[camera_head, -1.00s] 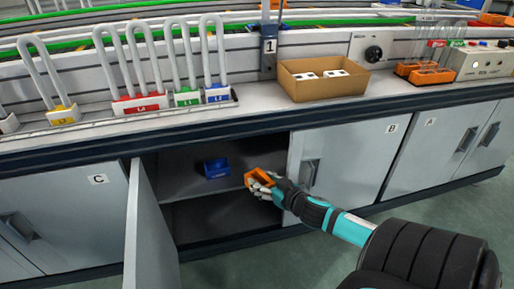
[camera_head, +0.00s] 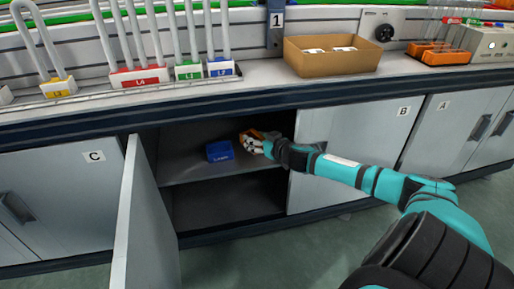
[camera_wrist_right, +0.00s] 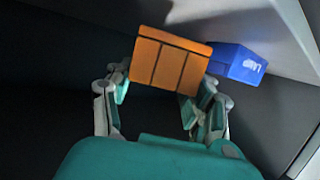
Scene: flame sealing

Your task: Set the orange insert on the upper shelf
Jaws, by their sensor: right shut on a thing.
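The orange insert (camera_head: 258,135) is held by my right gripper (camera_head: 256,143), inside the open cabinet. In the right wrist view the orange insert (camera_wrist_right: 171,60) shows its divided face between the two fingers of the right gripper (camera_wrist_right: 158,92), which is shut on it. The upper shelf (camera_head: 200,172) is the grey board in the cabinet. A blue insert (camera_head: 220,151) sits on it to the left of the orange one; it also shows in the right wrist view (camera_wrist_right: 236,64), close to the orange insert's right side. I cannot tell whether the orange insert touches the shelf. My left gripper is not in view.
The lower compartment (camera_head: 225,207) looks empty. A cardboard box (camera_head: 332,63) stands on the counter above.

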